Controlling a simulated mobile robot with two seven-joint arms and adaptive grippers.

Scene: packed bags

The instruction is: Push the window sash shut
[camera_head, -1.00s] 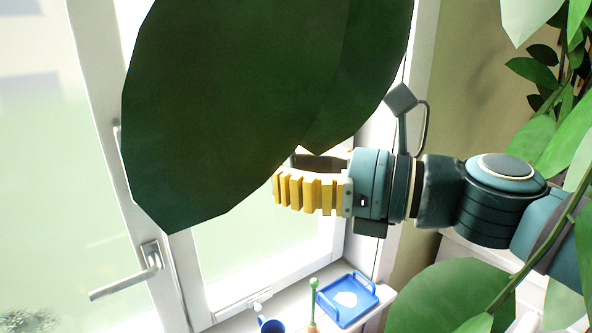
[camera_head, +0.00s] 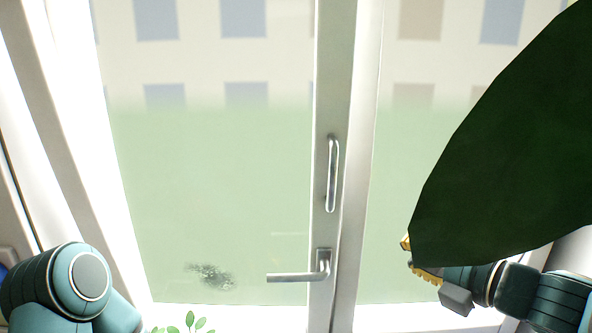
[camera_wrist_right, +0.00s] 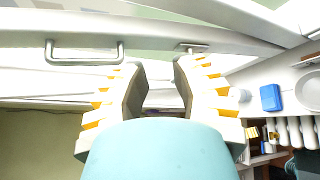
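The window sash (camera_head: 331,100) is a white frame with a large pane, left of centre in the head view. It carries a vertical pull bar (camera_head: 332,175) and a lever handle (camera_head: 300,276) pointing left. I cannot tell how wide any gap at its edge is. My right gripper (camera_head: 408,255), with yellow finger pads, is right of the sash, partly hidden by a dark leaf. In the right wrist view its fingers (camera_wrist_right: 157,70) are apart with nothing between them; the pull bar (camera_wrist_right: 85,60) shows beyond them. My left gripper is out of view; only its arm shows.
A big dark green leaf (camera_head: 500,170) covers the right side of the head view. A small green plant (camera_head: 185,324) stands at the bottom. A blue object (camera_wrist_right: 271,97) shows at the right of the wrist view.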

